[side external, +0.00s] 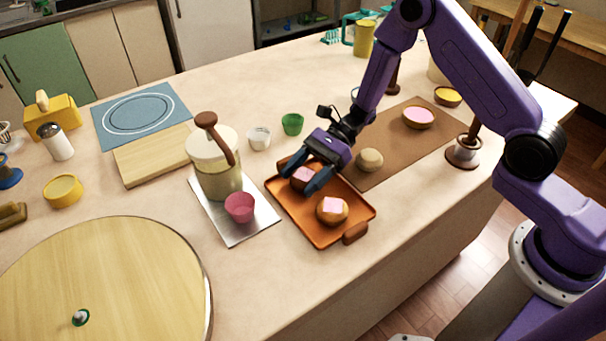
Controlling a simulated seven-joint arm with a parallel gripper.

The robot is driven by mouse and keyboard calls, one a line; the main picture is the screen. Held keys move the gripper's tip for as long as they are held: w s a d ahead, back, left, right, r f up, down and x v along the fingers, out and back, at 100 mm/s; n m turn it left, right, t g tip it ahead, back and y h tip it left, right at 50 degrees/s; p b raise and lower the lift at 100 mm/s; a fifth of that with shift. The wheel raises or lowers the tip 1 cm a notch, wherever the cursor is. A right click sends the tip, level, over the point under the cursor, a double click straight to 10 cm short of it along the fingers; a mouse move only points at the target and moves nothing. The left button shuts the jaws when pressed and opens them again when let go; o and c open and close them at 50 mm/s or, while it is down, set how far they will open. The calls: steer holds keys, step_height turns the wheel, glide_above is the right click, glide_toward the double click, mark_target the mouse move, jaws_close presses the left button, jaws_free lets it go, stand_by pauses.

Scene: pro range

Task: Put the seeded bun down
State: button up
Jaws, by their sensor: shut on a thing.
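My gripper (304,173) reaches down over the left part of the orange tray (351,196), its blue fingers shut on a brown bun (300,184) with a pinkish patch on top. The fingers partly hide this bun. I cannot tell whether it touches the tray or hangs just above it. A second brown bun (331,217) with a pink square on top sits in the front part of the tray, apart from the gripper. A pale round bun (369,160) sits on the brown mat (398,142) just behind the tray. Seeds are too small to make out on any bun.
Left of the tray, a lidded jar (215,180) and a pink cup (239,207) stand on a silver board (237,232). White (259,139) and green (292,124) cups stand behind.

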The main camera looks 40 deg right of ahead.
steer(key=shift+f, duration=0.1)
steer(key=o, duration=0.8)
steer(key=shift+c, duration=0.2)
